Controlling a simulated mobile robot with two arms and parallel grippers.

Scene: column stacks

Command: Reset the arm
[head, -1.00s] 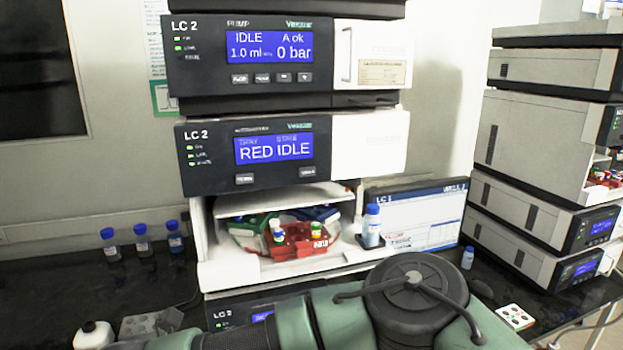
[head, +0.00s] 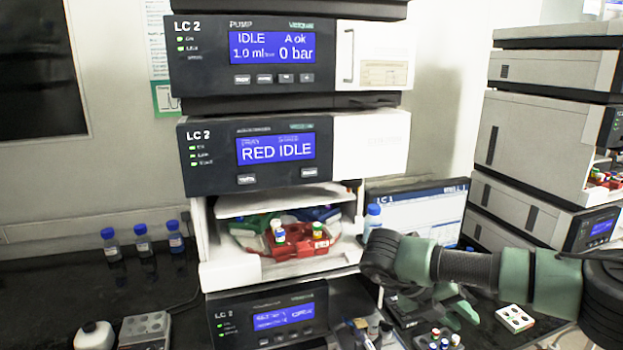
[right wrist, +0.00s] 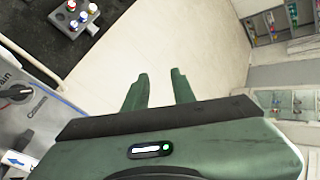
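My right arm crosses the lower right of the head view. My right gripper (head: 462,306) shows below the arm, dark green and partly hidden, in front of the LC 1 screen. In the right wrist view the right gripper (right wrist: 160,74) has its two green fingers apart, with nothing between them and pale floor beyond. My left gripper is in neither view.
Blue-capped bottles (head: 142,240) stand at the left on the black bench (head: 50,290). A second instrument stack (head: 540,140) is at the right. Capped vials (head: 440,340) sit at the bottom edge.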

